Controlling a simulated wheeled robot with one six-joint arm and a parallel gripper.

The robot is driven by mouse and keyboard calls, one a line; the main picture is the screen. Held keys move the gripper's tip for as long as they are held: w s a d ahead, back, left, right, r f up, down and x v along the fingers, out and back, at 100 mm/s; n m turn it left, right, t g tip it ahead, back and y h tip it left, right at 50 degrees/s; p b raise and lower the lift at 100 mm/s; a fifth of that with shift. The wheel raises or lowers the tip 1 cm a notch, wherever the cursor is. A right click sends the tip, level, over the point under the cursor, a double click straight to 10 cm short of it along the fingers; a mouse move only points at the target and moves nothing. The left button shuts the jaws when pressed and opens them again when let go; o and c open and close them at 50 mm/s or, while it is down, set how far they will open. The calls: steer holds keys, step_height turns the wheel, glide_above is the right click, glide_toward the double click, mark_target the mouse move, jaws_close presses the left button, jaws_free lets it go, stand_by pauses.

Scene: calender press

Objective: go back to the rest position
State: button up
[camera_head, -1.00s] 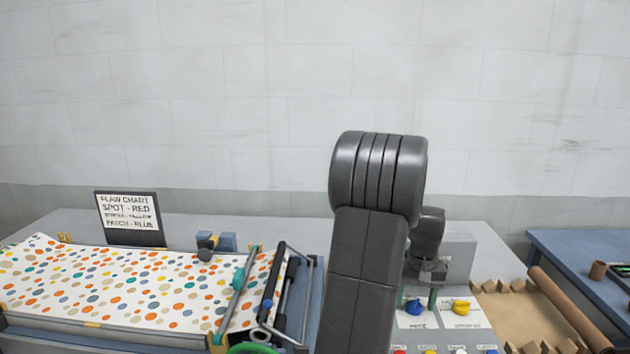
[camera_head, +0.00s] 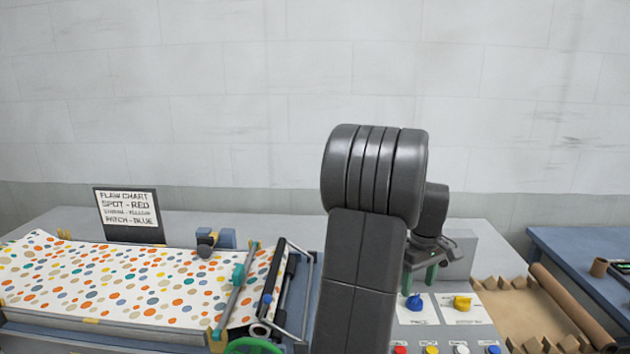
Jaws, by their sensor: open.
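My dark grey arm stands upright in the middle of the head view and hides part of the bench behind it. My gripper (camera_head: 430,274) is to the right of the arm, partly hidden behind it. Its green fingers point down above the sloped control panel (camera_head: 421,332), close to a blue knob (camera_head: 414,302). The jaws are open, and I see nothing held. A yellow knob (camera_head: 462,302) sits to the right of the blue one.
Spotted sheet (camera_head: 130,285) lies across the press bed at left, with a roller frame at its right end. A flaw chart sign (camera_head: 128,208) stands behind it. Coloured buttons line the panel's front. A brown tray (camera_head: 530,315) with a roll and a blue table (camera_head: 590,262) are at right.

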step_height(320, 180, up, 7)
stand_by(0.3)
